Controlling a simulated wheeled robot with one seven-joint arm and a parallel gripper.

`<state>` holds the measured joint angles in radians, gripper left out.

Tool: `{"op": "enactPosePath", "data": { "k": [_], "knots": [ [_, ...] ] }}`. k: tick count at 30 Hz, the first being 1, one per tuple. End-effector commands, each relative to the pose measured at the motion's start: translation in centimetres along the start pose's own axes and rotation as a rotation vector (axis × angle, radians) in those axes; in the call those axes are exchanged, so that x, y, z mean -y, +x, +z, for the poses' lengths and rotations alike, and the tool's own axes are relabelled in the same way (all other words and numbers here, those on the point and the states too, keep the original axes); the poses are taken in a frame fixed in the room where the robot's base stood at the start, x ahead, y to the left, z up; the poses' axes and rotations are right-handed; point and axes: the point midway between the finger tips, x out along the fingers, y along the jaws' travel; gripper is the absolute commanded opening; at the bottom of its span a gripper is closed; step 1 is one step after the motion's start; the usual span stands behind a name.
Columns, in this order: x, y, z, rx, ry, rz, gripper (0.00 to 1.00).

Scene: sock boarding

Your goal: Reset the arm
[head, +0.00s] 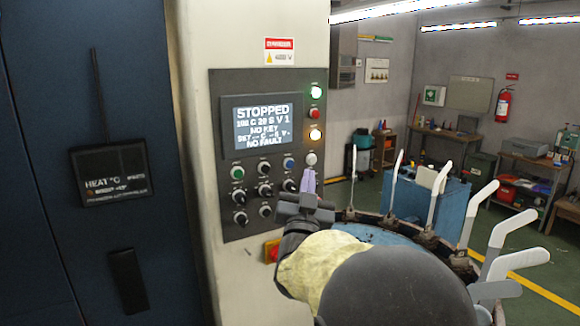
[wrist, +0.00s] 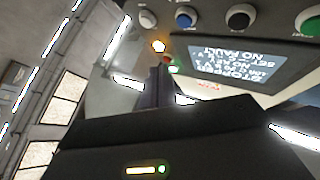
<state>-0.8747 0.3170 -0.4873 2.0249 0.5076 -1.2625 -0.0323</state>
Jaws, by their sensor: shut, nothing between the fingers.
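My gripper (head: 308,183) is in front of the lower right of the control panel (head: 221,130) in the head view. Its narrow purplish fingers are shut and point up, just below a pale knob (head: 310,159). I cannot tell whether they touch the panel. In the wrist view the dark gripper body (wrist: 190,145) fills the bottom, with the shut fingers (wrist: 158,85) beyond it.
Several boards with pale upright sock forms (head: 393,180) ring a round blue machine at the right, close to my arm. A dark blue cabinet (head: 80,240) stands left. A blue cart (head: 430,200), workbenches and a fire extinguisher (head: 503,105) are farther back.

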Motion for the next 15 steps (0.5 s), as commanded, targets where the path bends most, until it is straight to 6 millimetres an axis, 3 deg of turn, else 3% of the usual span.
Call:
{"op": "enactPosePath", "data": {
  "k": [8,11,15],
  "knots": [
    [-0.2,0.0,0.2,0.012,-0.002,0.001,0.00],
    [-1.3,-0.1,1.3,0.072,-0.010,0.005,0.00],
    [-4.2,-1.2,4.7,0.259,-0.034,0.014,0.00]
  ]
}}
